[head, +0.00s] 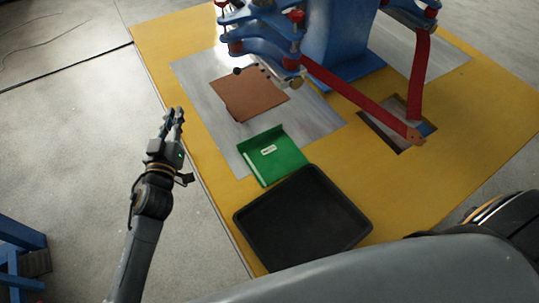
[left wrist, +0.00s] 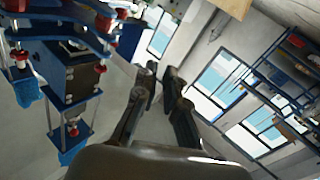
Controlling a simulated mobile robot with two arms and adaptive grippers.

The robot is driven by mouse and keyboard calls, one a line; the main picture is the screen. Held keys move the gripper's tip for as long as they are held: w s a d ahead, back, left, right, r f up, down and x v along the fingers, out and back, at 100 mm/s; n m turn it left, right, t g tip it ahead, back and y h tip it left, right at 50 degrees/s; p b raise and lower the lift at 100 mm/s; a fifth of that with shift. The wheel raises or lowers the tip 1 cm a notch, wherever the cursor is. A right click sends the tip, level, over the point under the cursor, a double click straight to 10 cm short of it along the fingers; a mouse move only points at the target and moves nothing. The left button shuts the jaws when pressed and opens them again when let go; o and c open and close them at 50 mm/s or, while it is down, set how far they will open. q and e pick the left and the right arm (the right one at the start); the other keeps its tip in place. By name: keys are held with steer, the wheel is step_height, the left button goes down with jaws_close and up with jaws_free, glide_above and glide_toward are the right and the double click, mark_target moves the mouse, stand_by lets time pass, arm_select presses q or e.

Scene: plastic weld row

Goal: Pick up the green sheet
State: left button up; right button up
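The green sheet (head: 277,161) has a small white label and a raised edge at its back. It lies on the yellow table, partly over the grey metal plate (head: 203,112) and just behind the black tray (head: 243,217). My left gripper (head: 175,113) is left of the table edge, above the floor, well apart from the green sheet. In the left wrist view its two fingers (left wrist: 160,72) stand apart with nothing between them. The green sheet does not show in that view. My right gripper is not in view.
A brown sheet (head: 246,93) lies on the metal plate. A blue machine (head: 340,35) with red arms (head: 355,93) stands at the back, near a rectangular opening (head: 385,128) in the yellow table (head: 455,130). Floor left of the table is clear around my left arm.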

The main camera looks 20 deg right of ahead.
arm_select(q)
steer(key=s+d+r+m+g+h, duration=0.3)
steer(key=d+r+m+g+h, duration=0.2)
steer(key=d+r+m+h, duration=0.55)
steer(key=s+d+r+m+g+h+b, duration=0.1)
steer(key=s+d+r+m+g+h, duration=0.25)
steer(key=d+g, duration=0.35)
steer(key=g+y+b, duration=0.1)
steer(key=g+y, duration=0.3)
steer(key=y, duration=1.2)
glide_toward(237, 144)
steer(key=shift+w+d+f+n, duration=0.15)
steer(key=shift+d+f, duration=0.1)
steer(key=shift+f, duration=0.25)
steer(key=shift+w+d+f+n, duration=0.15)
steer(key=shift+d+f, duration=0.1)
steer(key=shift+f, duration=0.25)
steer(key=x, duration=0.6)
steer(key=shift+s+f, duration=0.2)
steer(key=shift+f, duration=0.05)
jaws_close()
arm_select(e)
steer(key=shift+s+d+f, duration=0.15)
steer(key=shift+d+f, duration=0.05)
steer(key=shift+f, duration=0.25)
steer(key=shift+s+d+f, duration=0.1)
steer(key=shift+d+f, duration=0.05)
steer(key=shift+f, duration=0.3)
arm_select(q)
steer(key=shift+r, duration=0.1)
